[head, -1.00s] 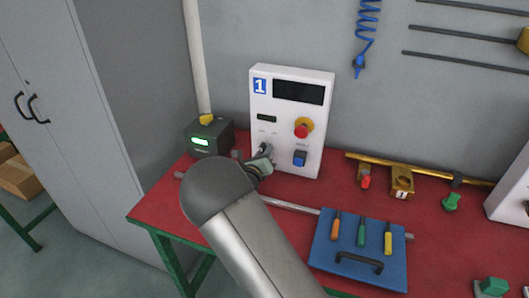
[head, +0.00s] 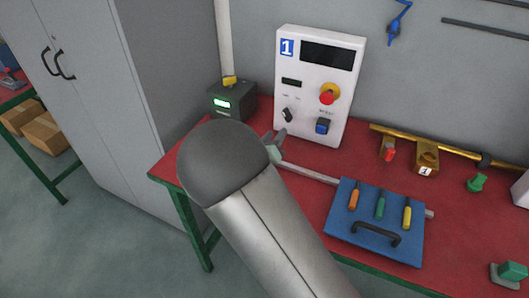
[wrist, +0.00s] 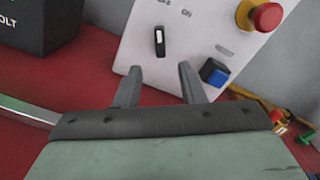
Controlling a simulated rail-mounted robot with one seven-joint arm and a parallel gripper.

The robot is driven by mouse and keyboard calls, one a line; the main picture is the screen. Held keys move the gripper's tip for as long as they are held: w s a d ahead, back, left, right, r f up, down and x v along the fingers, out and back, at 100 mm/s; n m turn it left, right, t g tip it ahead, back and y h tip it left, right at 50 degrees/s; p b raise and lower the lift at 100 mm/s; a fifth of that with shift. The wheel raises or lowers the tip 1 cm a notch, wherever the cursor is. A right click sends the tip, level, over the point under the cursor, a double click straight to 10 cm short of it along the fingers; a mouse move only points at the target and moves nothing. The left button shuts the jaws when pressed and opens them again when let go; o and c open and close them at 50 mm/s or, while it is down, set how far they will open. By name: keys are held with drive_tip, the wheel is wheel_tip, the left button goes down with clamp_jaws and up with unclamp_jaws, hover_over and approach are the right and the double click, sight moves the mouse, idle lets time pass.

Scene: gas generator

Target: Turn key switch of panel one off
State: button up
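Panel one (head: 311,90) is a white box marked with a blue "1", standing at the back of the red table. Its key switch (head: 287,115) is a small black handle at the lower left. It also shows in the wrist view (wrist: 159,41), with its upper end leaning toward the left of two labels; the right label seems to read "ON". My gripper (head: 275,140) is in front of and below the switch. In the wrist view my gripper (wrist: 160,84) has its two fingers apart, empty, and clear of the key switch.
A red emergency button (head: 328,97) and a blue button (head: 322,126) are on the panel. A dark box with a green display (head: 232,101) stands to the left. A blue tool board (head: 352,242) and brass pipe (head: 400,134) lie to the right.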

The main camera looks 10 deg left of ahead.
drive_tip(key=v, duration=0.7)
drive_tip(key=shift+a, duration=0.1)
